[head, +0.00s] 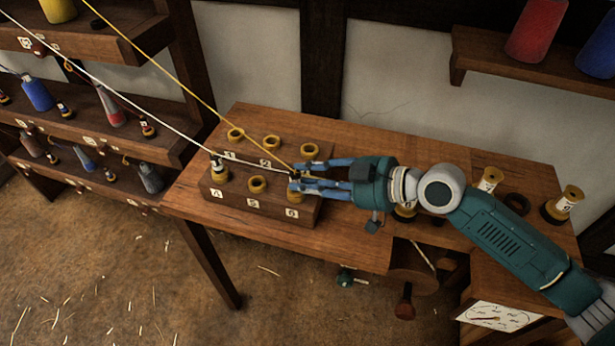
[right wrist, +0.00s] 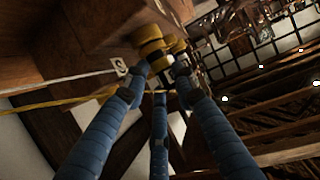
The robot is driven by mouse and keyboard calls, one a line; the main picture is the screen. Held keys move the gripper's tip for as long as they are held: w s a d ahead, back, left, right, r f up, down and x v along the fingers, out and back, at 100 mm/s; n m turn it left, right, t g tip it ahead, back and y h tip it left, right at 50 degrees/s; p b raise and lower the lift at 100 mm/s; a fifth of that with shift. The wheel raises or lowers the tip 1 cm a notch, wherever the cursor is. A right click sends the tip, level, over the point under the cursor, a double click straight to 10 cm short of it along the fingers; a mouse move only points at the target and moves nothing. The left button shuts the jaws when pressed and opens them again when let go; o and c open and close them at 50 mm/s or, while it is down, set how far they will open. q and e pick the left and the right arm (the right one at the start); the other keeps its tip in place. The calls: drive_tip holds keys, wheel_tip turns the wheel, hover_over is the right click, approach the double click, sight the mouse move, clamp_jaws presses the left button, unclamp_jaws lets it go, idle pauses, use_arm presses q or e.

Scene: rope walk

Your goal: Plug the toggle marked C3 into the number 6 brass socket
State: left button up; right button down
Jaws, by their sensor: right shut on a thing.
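The wooden socket block (head: 262,210) stands on the table, with brass sockets in two rows. The number 6 brass socket (head: 295,197) is at the front right corner, partly covered by my right gripper. My right gripper (head: 294,180) is shut on a toggle at the end of the yellow cord (head: 190,90), right at this socket. The fingers mostly hide the toggle; its C3 mark does not show, and I cannot tell whether it is seated. In the right wrist view, brass rings (right wrist: 150,42) show just beyond the fingertips. My left gripper is out of view.
A white cord (head: 130,98) runs to a toggle in the front left socket (head: 218,174), and on toward my right gripper. Shelves with coloured bobbins (head: 38,95) stand at the left. Spools (head: 564,202) stand at the table's right end. A wooden-handled crank (head: 405,300) hangs below.

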drive_tip(key=shift+f, duration=0.15)
drive_tip(key=c, duration=1.7)
unclamp_jaws()
drive_tip(key=b+v, duration=0.2)
drive_tip(key=v, duration=0.9)
drive_tip(key=shift+b, duration=0.4)
